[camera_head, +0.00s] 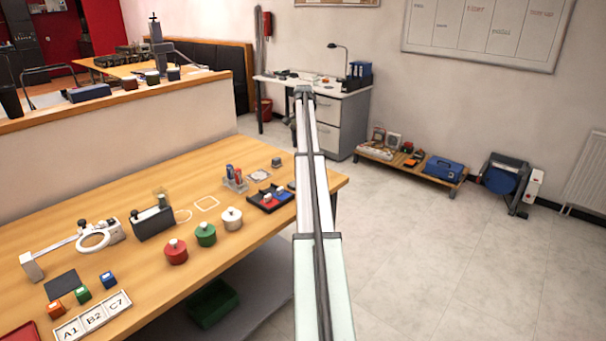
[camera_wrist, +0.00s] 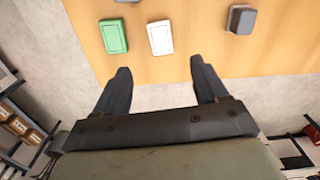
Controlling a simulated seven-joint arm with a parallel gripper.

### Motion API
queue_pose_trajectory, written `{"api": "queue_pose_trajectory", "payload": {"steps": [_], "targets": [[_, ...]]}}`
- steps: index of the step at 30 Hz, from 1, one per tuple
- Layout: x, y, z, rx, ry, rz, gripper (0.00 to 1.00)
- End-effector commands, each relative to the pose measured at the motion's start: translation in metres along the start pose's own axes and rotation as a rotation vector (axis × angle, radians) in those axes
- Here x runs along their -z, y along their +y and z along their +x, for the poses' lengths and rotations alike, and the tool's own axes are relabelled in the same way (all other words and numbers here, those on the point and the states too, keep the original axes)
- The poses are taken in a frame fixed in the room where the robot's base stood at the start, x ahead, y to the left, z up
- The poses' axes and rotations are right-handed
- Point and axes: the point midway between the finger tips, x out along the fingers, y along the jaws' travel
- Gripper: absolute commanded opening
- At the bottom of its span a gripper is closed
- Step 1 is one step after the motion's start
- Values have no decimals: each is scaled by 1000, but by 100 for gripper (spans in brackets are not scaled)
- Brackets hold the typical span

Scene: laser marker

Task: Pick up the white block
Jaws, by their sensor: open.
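The white block (camera_wrist: 160,37) lies on a wooden top in the wrist view, just beyond the fingertips and roughly centred between them. My gripper (camera_wrist: 160,65) is open, with nothing between its two dark fingers. I cannot pick out the white block for certain in the head view. My arm stretches up the middle of that view, and the fingers cannot be made out there.
A green block (camera_wrist: 113,36) lies close left of the white one, and a dark grey block (camera_wrist: 241,19) lies farther right. In the head view, a wooden table (camera_head: 130,225) at left holds knobbed red (camera_head: 176,252), green (camera_head: 206,234) and white (camera_head: 232,219) pieces.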

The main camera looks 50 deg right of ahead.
Motion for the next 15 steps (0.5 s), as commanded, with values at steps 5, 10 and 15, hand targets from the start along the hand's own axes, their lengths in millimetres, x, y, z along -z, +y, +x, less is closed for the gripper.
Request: {"api": "queue_pose_trajectory", "payload": {"steps": [5, 10, 15], "targets": [[-1, 1, 32, -1, -1, -1, 72], [0, 1, 56, 0, 0, -1, 72], [0, 0, 65, 0, 0, -1, 72]]}}
